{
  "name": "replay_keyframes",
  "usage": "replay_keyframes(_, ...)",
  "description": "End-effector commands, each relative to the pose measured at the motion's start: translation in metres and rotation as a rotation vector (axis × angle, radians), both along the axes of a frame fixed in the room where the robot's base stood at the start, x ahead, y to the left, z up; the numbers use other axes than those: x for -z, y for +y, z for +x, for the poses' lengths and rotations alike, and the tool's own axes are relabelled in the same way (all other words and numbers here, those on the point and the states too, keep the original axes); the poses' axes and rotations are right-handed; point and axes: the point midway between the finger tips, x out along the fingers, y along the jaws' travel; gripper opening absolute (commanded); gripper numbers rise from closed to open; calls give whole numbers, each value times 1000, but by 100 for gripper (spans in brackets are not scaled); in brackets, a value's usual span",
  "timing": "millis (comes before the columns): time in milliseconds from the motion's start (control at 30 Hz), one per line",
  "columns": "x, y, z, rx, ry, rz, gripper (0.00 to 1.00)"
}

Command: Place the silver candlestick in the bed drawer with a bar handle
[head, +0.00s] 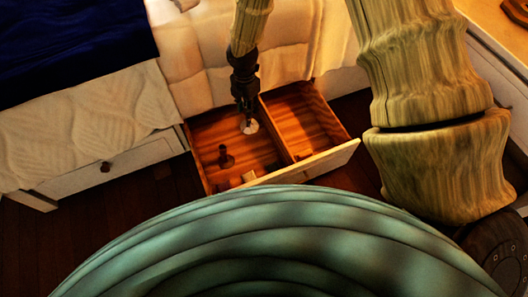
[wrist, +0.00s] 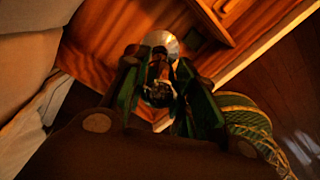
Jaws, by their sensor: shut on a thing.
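My gripper (head: 246,103) points down into the open wooden bed drawer (head: 318,164) and is shut on the silver candlestick (head: 249,127). In the wrist view the candlestick (wrist: 160,42) shows between the fingers (wrist: 158,88), its round, pale base beyond the fingertips. The base is over or inside the drawer's larger left compartment, near the divider. I cannot tell whether it touches the drawer floor.
The right compartment looks empty. A shut drawer with a round knob (head: 106,167) is at left, under the bed's pale cover (head: 85,122). Dark wooden floor lies around.

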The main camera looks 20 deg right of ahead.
Motion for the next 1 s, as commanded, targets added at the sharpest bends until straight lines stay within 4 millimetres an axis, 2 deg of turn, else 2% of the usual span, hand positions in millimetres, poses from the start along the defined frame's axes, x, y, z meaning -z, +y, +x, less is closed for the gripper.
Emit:
replay_keyframes(33,20,-2,1,-50,-2,4,0)
replay_keyframes(500,108,-8,14,-561,2,8,0)
replay_keyframes(733,132,-6,19,-713,15,0,0)
replay_keyframes(1000,152,-5,20,-751,21,-2,0)
